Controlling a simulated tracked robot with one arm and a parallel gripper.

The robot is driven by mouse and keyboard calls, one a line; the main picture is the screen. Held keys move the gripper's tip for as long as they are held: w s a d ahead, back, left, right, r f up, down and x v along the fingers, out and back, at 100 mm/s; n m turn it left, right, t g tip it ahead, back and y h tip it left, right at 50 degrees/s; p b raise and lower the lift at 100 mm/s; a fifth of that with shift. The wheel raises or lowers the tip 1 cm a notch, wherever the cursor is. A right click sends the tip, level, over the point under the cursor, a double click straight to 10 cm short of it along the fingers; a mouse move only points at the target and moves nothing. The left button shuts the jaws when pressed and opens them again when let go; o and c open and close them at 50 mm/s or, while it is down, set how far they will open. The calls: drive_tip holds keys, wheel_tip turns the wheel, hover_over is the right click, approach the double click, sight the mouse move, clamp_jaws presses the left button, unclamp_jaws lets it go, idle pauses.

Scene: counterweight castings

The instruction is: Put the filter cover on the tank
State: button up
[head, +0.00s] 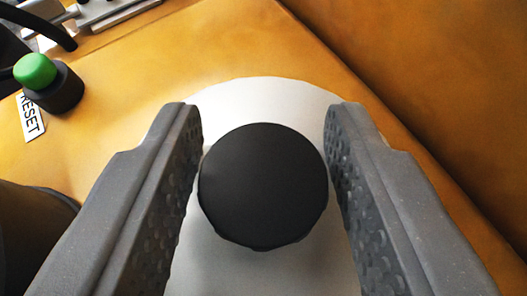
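A round pale grey disc (265,97) with a large black round knob (263,185) lies under my gripper in the middle of the head view; it looks like the filter cover. My gripper (264,110) has one grey finger on each side of the knob. Both dimpled pads come right up to the knob's sides, with no clear gap. The fingers hide the disc's left and right edges. I cannot tell whether the disc rests on the surface or hangs above it. I cannot identify the tank for certain.
A green button on a dark base (37,70) stands at the upper left beside a RESET label (30,118). A dark rounded object (30,240) is cut off at the lower left. Metal parts (100,12) sit at the top left. The orange surface (225,45) has an edge at the right.

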drive_tip(key=shift+o, duration=0.5)
drive_tip(key=shift+r, duration=0.15)
drive_tip(key=b+v, duration=0.1)
drive_tip(key=v, duration=0.6)
drive_tip(key=shift+s, duration=0.3)
